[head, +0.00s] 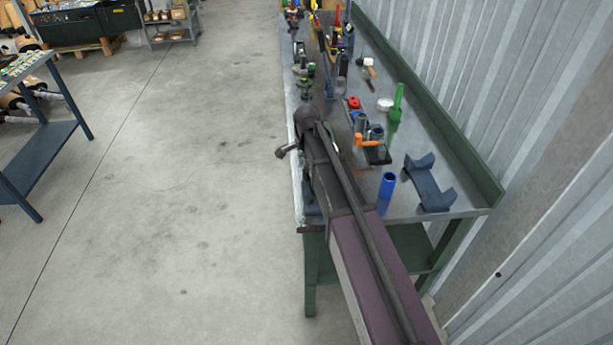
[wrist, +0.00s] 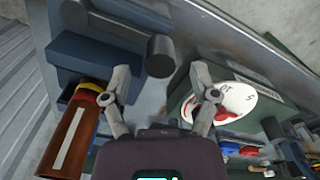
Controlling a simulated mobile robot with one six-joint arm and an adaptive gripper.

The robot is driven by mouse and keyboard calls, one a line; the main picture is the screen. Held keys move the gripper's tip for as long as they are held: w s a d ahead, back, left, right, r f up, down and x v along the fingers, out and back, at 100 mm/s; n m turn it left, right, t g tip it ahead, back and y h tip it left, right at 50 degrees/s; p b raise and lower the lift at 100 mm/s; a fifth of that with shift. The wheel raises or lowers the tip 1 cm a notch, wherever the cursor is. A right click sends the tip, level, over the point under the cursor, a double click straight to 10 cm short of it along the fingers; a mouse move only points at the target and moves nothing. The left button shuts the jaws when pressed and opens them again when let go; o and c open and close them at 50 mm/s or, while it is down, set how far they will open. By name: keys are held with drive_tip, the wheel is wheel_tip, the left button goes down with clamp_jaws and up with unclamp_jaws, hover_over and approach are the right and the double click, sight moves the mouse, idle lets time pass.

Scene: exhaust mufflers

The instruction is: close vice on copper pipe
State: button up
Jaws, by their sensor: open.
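My gripper (wrist: 161,80) is open in the wrist view, its two fingers apart with nothing between their pads. A dark grey bar end (wrist: 160,56), apparently the vice's handle or screw, stands just beyond the fingertips, roughly centred between them. It joins the blue vice body (wrist: 80,52) at upper left. A brown, copper-coloured cylinder (wrist: 70,142) with a pale stripe and yellow and red at its top lies left of the left finger. I cannot tell whether it is the copper pipe. In the head view my arm hides most of the vice and the gripper.
The workbench (head: 455,207) runs along the corrugated wall. A blue cup (head: 387,190), a blue-grey bracket (head: 428,184) and a green upright tool (head: 396,103) stand right of my arm. A white disc (wrist: 236,102) is beside the right finger. Floor left of the bench is clear.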

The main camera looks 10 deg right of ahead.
drive_tip(key=shift+f+b, duration=0.8)
drive_tip(key=shift+f, duration=0.3)
clamp_jaws()
